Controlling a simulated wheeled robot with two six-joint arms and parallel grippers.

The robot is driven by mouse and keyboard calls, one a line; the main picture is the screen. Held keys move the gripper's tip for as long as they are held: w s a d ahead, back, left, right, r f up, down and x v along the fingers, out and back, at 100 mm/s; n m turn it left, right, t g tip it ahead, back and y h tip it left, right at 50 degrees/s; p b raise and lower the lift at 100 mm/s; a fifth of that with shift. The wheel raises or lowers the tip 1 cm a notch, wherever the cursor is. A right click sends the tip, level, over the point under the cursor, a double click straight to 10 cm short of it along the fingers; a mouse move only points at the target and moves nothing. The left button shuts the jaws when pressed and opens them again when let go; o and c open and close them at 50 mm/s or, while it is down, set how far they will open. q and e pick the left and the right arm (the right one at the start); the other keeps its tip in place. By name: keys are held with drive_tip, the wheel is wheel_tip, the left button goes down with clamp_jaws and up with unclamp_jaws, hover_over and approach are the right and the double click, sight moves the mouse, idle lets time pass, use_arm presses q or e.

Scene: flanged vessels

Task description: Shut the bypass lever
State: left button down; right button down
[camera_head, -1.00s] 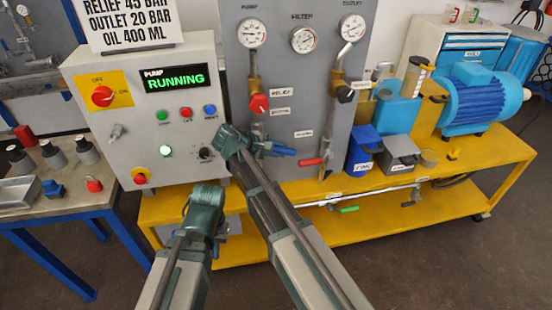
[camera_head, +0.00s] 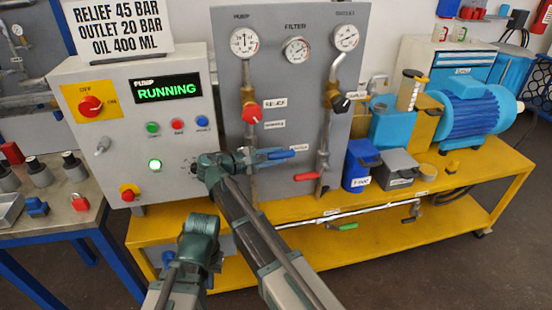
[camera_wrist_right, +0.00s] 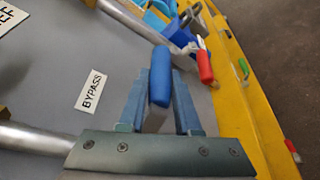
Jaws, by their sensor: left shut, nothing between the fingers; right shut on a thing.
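The bypass lever's blue handle (camera_head: 282,154) sticks out to the right on the grey panel, tilted slightly up. In the right wrist view the blue handle (camera_wrist_right: 160,75) stands between the fingers, near the BYPASS label (camera_wrist_right: 90,88). My right gripper (camera_head: 266,157) is shut on this handle; the fingers (camera_wrist_right: 160,100) lie on both sides of it. The lever's pivot is largely hidden by my gripper. My left gripper (camera_head: 198,245) is low in front of the control box, apart from the lever and shut with nothing in it; its fingertips are hard to make out.
A red relief knob (camera_head: 250,117) is above. The control box (camera_head: 62,130) reads RUNNING. Blue and grey bins (camera_head: 356,168) stand on the yellow bench (camera_head: 480,177) to the right.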

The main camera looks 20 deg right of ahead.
drive_tip(key=c, duration=0.6)
unclamp_jaws()
use_arm(q)
drive_tip(key=shift+a, duration=0.15)
use_arm(e)
drive_tip(key=shift+a+r, duration=0.1)
